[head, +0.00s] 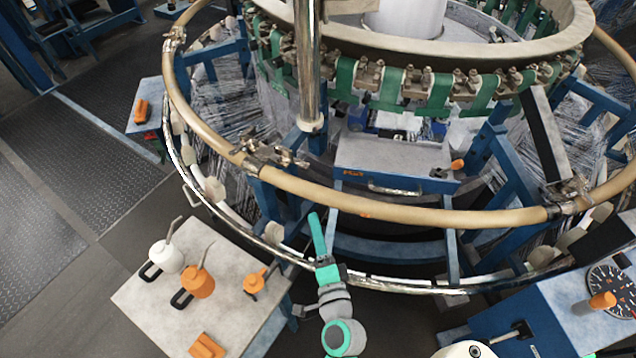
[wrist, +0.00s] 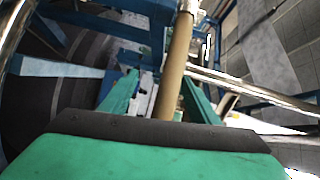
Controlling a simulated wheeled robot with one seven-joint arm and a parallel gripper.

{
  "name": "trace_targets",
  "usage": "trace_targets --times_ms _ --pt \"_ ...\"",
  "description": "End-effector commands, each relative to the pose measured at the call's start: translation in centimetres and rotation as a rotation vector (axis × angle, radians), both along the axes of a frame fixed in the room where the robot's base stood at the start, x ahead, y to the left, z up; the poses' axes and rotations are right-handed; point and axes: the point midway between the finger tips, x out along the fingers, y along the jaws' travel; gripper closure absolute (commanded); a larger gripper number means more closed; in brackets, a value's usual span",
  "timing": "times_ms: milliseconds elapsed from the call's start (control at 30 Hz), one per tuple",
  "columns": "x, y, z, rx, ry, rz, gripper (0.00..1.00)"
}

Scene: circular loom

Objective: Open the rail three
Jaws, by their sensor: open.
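A tan ring rail (head: 400,213) runs around the loom, with its front section between a left metal clamp (head: 268,158) and a right metal clamp (head: 568,196). I see no label telling which section is rail three. My gripper (head: 314,217) points up at the front section, with its green tips just below the rail near the left clamp. In the wrist view, my gripper (wrist: 160,76) is open, and the tan rail (wrist: 176,60) shows in the gap between the green fingers. I cannot tell whether the fingers reach around it. The rail's lower end there is hidden behind the gripper body.
A lower silver rail (head: 400,284) runs close to my wrist. A grey table (head: 150,310) with a white oil can (head: 166,257) and an orange can (head: 198,284) stands at left. A blue gauge cabinet (head: 540,310) stands at right. A vertical post (head: 307,70) rises behind the rail.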

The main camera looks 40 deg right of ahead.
Motion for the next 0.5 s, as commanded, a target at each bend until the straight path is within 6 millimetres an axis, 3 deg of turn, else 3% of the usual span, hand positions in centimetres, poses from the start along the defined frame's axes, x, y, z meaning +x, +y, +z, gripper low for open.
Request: trace_targets --times_ms 33,133,367,500 --pt "0.3 -1.4 0.9 0.021 -0.033 -0.006 0.45" --pt "0.7 -2.9 2.0 0.059 -0.077 -0.004 0.45" --pt "1.7 -4.1 2.8 0.083 -0.107 0.000 0.45" --pt "3.5 -4.9 2.8 0.080 -0.105 -0.001 0.45"
